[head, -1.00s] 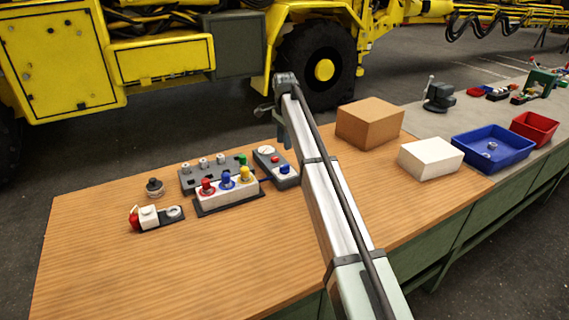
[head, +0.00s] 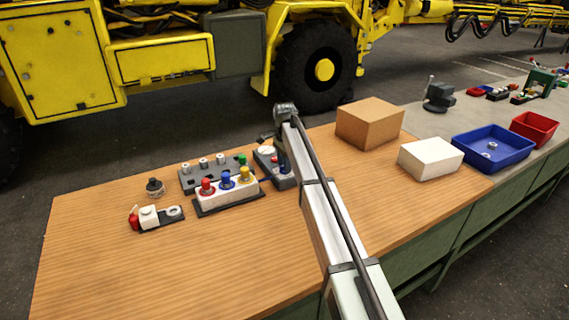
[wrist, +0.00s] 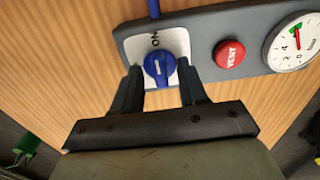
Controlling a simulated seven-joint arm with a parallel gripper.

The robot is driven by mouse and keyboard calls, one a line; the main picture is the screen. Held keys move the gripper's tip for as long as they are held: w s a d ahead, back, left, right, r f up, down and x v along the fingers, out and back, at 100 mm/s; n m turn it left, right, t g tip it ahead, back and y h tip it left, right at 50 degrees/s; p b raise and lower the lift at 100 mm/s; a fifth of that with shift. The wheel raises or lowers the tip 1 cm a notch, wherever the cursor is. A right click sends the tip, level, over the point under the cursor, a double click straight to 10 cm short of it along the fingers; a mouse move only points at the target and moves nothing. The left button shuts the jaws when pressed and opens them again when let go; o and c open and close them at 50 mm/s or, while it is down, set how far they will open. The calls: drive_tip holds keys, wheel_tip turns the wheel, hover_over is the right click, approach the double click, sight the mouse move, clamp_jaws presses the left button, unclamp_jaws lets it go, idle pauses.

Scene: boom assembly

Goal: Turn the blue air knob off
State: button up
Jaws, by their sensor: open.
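The blue air knob (wrist: 159,68) sits on a white plate (wrist: 178,42) at one end of a grey panel, with "ON" printed beside it. A light pointer line on the knob runs roughly toward the "ON" lettering. My gripper (wrist: 158,77) is open, with one dark finger on each side of the knob. I cannot tell whether the fingers touch it. In the head view the air panel (head: 264,158) stands at the back of the wooden bench, and my arm hides the knob and most of the fingers.
A red VENT button (wrist: 229,54) and a pressure gauge (wrist: 292,43) share the panel. A box with red, blue and yellow knobs (head: 228,192) stands close to the left. A cardboard box (head: 369,123) and white box (head: 431,159) are to the right. The front bench is clear.

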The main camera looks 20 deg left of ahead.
clamp_jaws()
drive_tip(key=shift+n, duration=0.3)
idle(0.3)
drive_tip(key=n, duration=0.3)
drive_tip(key=shift+n, duration=0.4)
drive_tip(key=n, duration=0.4)
drive_tip(key=shift+n, duration=0.3)
drive_tip(key=n, duration=0.4)
drive_tip(key=shift+n, duration=2.4)
